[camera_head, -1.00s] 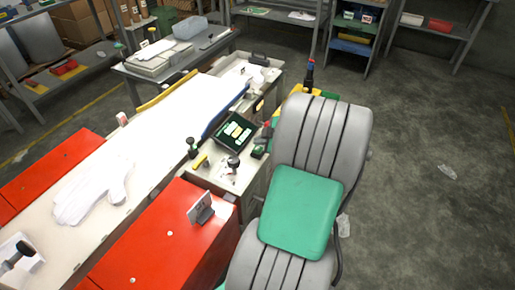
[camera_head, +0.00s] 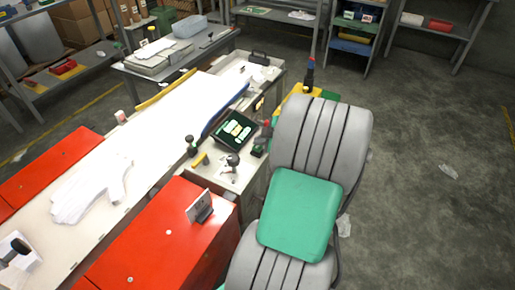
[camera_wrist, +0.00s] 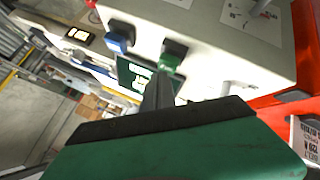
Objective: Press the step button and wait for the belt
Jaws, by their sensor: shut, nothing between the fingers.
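In the wrist view, a green button (camera_wrist: 168,62) on a dark base and a blue button (camera_wrist: 117,44) on a dark base stand on the pale control panel (camera_wrist: 210,62). No step label is readable on either. My gripper (camera_wrist: 159,82) is shut and empty; its dark fingertips overlap the green button's near edge in the picture. I cannot tell whether they touch it. A white glove (camera_head: 92,190) lies on the pale belt (camera_head: 150,160).
A tablet (camera_head: 236,131) with a lit screen stands on the panel beside the buttons. A dark-topped knob (camera_head: 192,146) and another (camera_head: 233,160) stand close by. A red cover (camera_head: 160,245) with a small sign (camera_head: 198,207) is in front. Open floor lies to the right.

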